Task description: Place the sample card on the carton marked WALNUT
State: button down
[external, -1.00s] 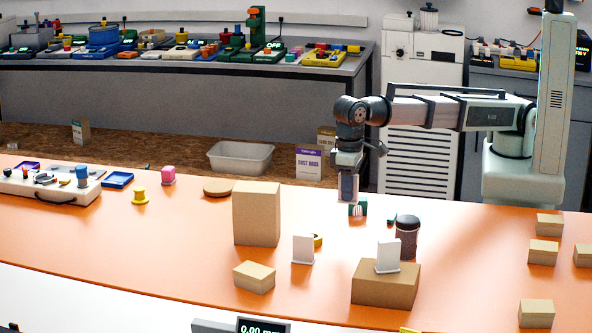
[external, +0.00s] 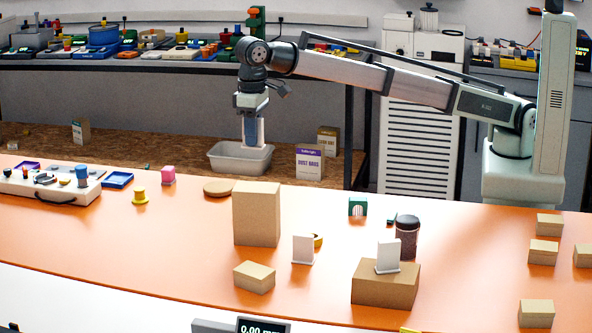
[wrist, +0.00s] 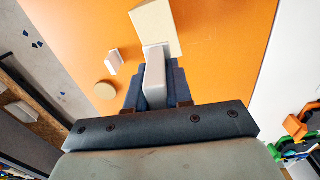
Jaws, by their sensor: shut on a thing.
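My gripper (external: 252,133) hangs high above the back edge of the orange table, behind the tall carton. In the wrist view its dark blue fingers (wrist: 154,75) are shut on a pale grey-white piece, apparently the sample card (wrist: 155,82). A tall brown carton (external: 256,215) and a small low carton (external: 254,277) stand left of centre. A wider low carton (external: 372,287) at right of centre has a white upright plate (external: 388,256) on it. I cannot read WALNUT on any carton. A cream carton face (wrist: 155,25) shows ahead of the fingers in the wrist view.
A white upright plate (external: 303,249) stands right of the tall carton. A dark jar (external: 407,236) stands behind the wider carton. A round wooden disc (external: 218,187) lies near the back edge. Several small boxes (external: 543,252) stand at right. Open table lies between.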

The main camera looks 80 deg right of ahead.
aim_at(256, 187)
jog(key=shift+s+d+f, duration=0.15)
jog(key=shift+f, duration=4.9)
jog(key=shift+f, duration=0.15)
jog(key=c, duration=1)
grip_release()
notch_tip(256, 187, up, 12)
jog(key=shift+r, duration=0.15)
